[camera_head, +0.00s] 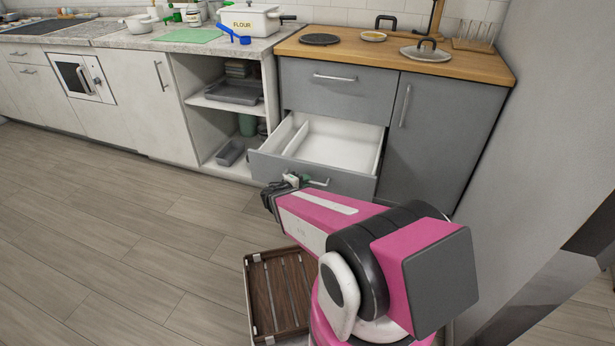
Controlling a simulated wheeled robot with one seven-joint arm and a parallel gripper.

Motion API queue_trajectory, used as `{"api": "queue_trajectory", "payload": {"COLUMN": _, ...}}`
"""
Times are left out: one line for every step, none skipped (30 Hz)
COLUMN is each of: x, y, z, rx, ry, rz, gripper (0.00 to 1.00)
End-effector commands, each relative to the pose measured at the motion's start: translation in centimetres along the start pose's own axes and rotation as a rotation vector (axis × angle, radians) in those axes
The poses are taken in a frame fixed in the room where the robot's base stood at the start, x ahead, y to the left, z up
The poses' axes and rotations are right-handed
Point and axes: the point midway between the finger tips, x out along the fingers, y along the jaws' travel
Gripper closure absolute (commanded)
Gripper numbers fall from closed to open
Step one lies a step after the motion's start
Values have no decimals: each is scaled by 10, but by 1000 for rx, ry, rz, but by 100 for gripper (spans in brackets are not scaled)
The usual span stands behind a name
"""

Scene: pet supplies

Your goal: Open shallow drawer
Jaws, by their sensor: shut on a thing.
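The grey cabinet under the wooden counter has an upper drawer front (335,95), which is shut, and a lower drawer (345,145), which is pulled well out. The lower drawer's white inside, with a divider near its left side, looks empty. My gripper (290,182) is at the outer face of the lower drawer, shut on the left part of its metal handle (319,182). The fingers are small and partly hidden by my pink arm. The upper drawer's handle (335,78) is free.
An open shelf (207,135) with trays stands left of the drawer. A grey cupboard door (428,135) and a wall are on the right. A slatted wooden crate (275,290) lies on the floor beside my arm. The floor at left is clear.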

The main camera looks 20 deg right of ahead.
Motion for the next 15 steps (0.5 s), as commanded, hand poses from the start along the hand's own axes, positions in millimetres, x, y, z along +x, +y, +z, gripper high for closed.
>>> {"api": "queue_trajectory", "payload": {"x": -2, "y": 0, "z": 0, "rx": 0, "ry": 1, "rz": 0, "gripper": 100}}
{"api": "queue_trajectory", "payload": {"x": -2, "y": 0, "z": 0, "rx": 1, "ry": 0, "rz": 0, "gripper": 100}}
{"api": "queue_trajectory", "payload": {"x": -2, "y": -1, "z": 0, "rx": 1, "ry": 0, "rz": 0, "gripper": 100}}
{"api": "queue_trajectory", "payload": {"x": -2, "y": -1, "z": 0, "rx": 1, "ry": 0, "rz": 0, "gripper": 100}}
{"api": "queue_trajectory", "payload": {"x": -2, "y": -1, "z": 0, "rx": 1, "ry": 0, "rz": 0, "gripper": 100}}
{"api": "queue_trajectory", "payload": {"x": -2, "y": -1, "z": 0, "rx": 1, "ry": 0, "rz": 0, "gripper": 100}}
{"api": "queue_trajectory", "payload": {"x": -2, "y": -1, "z": 0, "rx": 1, "ry": 0, "rz": 0, "gripper": 100}}
{"api": "queue_trajectory", "payload": {"x": -2, "y": -1, "z": 0, "rx": 1, "ry": 0, "rz": 0, "gripper": 100}}
{"api": "queue_trajectory", "payload": {"x": -2, "y": -1, "z": 0, "rx": 1, "ry": 0, "rz": 0, "gripper": 100}}
{"api": "queue_trajectory", "payload": {"x": -2, "y": -1, "z": 0, "rx": 1, "ry": 0, "rz": 0, "gripper": 100}}
{"api": "queue_trajectory", "payload": {"x": -2, "y": -1, "z": 0, "rx": 1, "ry": 0, "rz": 0, "gripper": 100}}
{"api": "queue_trajectory", "payload": {"x": -2, "y": -1, "z": 0, "rx": 1, "ry": 0, "rz": 0, "gripper": 82}}
{"api": "queue_trajectory", "payload": {"x": -2, "y": -1, "z": 0, "rx": 1, "ry": 0, "rz": 0, "gripper": 72}}
{"api": "queue_trajectory", "payload": {"x": -2, "y": -1, "z": 0, "rx": 1, "ry": 0, "rz": 0, "gripper": 62}}
{"api": "queue_trajectory", "payload": {"x": -2, "y": -1, "z": 0, "rx": 1, "ry": 0, "rz": 0, "gripper": 61}}
